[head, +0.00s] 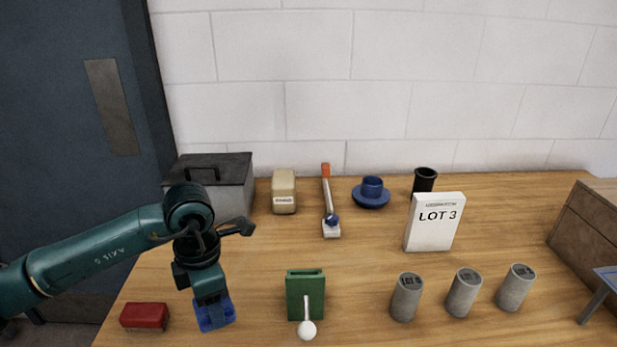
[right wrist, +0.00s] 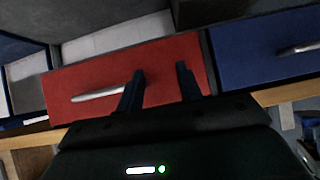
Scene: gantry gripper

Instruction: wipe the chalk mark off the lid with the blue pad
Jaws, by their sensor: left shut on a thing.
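My left gripper (head: 213,301) points down at the front left of the table and is shut on the blue pad (head: 215,318). The pad is low, at or just above the tabletop; I cannot tell whether it touches. A grey box with a dark, handled lid (head: 228,163) stands behind my left arm, which covers part of it. I can make out no chalk mark on the lid. In the right wrist view my right gripper (right wrist: 160,82) is open and empty, in front of a red drawer front (right wrist: 75,82) with a metal handle.
A red block (head: 145,316) lies left of the pad. A green holder (head: 305,290) with a white-ended stick stands to its right. Several grey cylinders, a white LOT 3 sign (head: 434,225) and a brown box (head: 590,225) are farther right. A blue drawer (right wrist: 265,50) adjoins the red one.

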